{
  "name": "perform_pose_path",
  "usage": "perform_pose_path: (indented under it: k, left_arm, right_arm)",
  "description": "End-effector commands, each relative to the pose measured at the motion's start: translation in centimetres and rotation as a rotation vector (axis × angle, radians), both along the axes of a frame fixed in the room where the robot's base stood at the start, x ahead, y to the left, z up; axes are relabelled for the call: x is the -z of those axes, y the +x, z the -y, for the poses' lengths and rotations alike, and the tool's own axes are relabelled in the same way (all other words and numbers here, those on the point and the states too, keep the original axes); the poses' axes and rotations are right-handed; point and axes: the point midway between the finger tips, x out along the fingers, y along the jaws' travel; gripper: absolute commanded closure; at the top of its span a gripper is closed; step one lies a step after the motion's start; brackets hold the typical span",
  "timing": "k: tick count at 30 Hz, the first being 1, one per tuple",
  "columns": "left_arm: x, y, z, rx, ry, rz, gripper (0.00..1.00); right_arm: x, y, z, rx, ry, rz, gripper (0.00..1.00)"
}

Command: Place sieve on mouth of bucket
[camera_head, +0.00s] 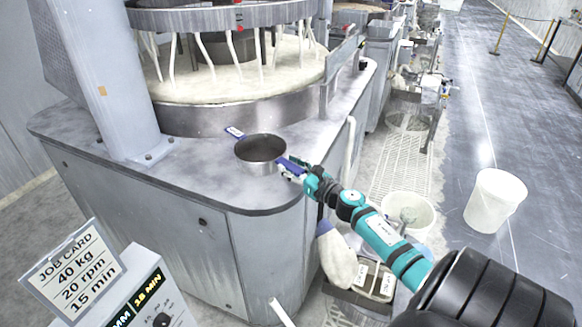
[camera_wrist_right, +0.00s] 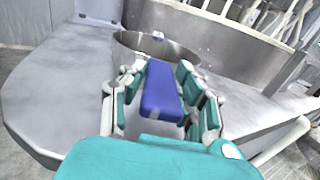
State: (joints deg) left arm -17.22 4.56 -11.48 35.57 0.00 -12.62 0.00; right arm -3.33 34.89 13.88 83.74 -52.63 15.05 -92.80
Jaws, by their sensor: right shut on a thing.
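The sieve (camera_head: 262,158) is a round metal pan with a blue handle, at the corner of the grey machine top in the head view. Its rim also shows in the right wrist view (camera_wrist_right: 190,57). My right gripper (camera_head: 288,168) is shut on the blue handle (camera_wrist_right: 160,92), with fingers on both sides of it. I cannot tell whether the sieve touches the surface. A white bucket (camera_head: 496,202) stands upright on the floor at the right. Another pale bucket (camera_head: 424,222) stands beside the machine, partly behind my right arm, with something grey in it. My left gripper is not in view.
The machine top (camera_head: 190,185) is mostly bare before the large round platen (camera_head: 220,85). A tray of containers (camera_head: 370,285) sits low beside the machine.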

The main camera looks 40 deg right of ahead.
Motion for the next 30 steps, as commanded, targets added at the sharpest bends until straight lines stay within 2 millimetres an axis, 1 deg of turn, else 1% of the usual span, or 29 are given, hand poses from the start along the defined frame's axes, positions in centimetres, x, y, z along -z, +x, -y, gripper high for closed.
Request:
perform_pose_path:
  k: [1,2,7,15,19,23,30]
  left_arm:
    - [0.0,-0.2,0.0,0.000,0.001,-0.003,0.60]
    - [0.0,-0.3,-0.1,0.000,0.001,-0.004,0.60]
    - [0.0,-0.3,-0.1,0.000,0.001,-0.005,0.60]
    - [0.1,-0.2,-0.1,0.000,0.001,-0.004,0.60]
    - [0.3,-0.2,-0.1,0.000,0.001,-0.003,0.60]
    - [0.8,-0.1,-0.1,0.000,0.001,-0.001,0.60]
    - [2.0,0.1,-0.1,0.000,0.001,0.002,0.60]
  right_arm:
    - [-0.1,0.0,0.1,0.002,-0.001,0.002,1.00]
    - [0.0,0.0,0.1,0.003,0.000,-0.001,0.68]
    - [0.0,0.0,0.1,0.002,0.000,-0.001,0.46]
    - [0.0,-0.1,0.1,0.001,0.000,-0.001,0.46]
    - [0.3,-1.0,0.1,0.001,-0.001,-0.003,0.46]
    - [0.4,-3.2,0.0,0.000,-0.002,-0.005,0.46]
    - [0.5,-8.3,0.0,0.000,0.000,-0.004,0.46]
